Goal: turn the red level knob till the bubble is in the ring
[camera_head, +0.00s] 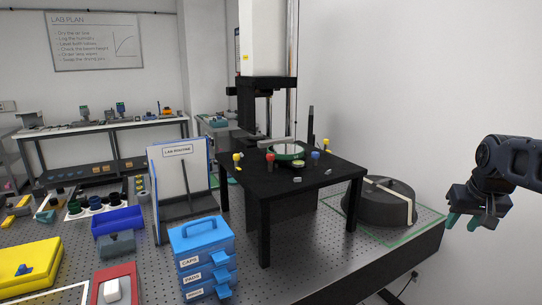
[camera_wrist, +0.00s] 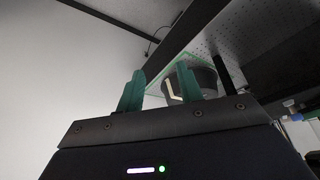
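My gripper (camera_head: 467,221) is at the far right, well away from the knob and pointing down. In the wrist view its teal fingers (camera_wrist: 160,72) are apart with nothing between them. The red knob cannot be made out in the wrist view.
A yellow knob (camera_head: 237,157) and a blue knob (camera_head: 315,155) flank the red one. A dark round cover (camera_head: 380,203) with a cream strap sits between my gripper and the table. A tall white column (camera_head: 262,40) rises behind. Blue drawers (camera_head: 200,245) stand front left.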

